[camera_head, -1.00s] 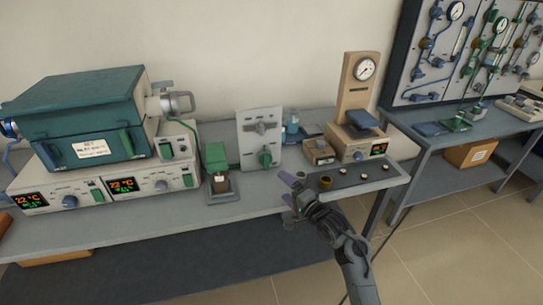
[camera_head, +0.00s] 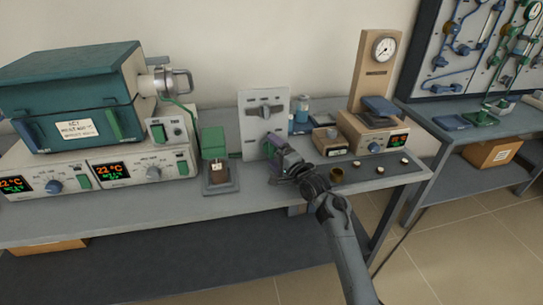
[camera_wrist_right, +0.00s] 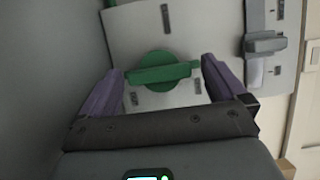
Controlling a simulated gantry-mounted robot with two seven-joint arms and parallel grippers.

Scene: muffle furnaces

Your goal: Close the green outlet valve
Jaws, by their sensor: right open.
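The green outlet valve (camera_wrist_right: 160,72) is a round green knob with a bar handle on a pale upright panel (camera_head: 250,128). In the right wrist view its bar lies nearly level, tilted slightly up to the right. My right gripper (camera_head: 276,147) is in front of the lower part of the panel, open. Its purple fingers stand to either side of the green handle in the wrist view, with gaps on both sides. In the head view the gripper largely hides the valve. My left gripper is not in view.
A grey valve handle (camera_head: 264,110) sits above on the same panel. Left of the panel stands a green-topped device (camera_head: 213,143), then a teal furnace (camera_head: 75,85). A small brown box (camera_head: 329,140) and a gauge stand (camera_head: 375,75) are to the right.

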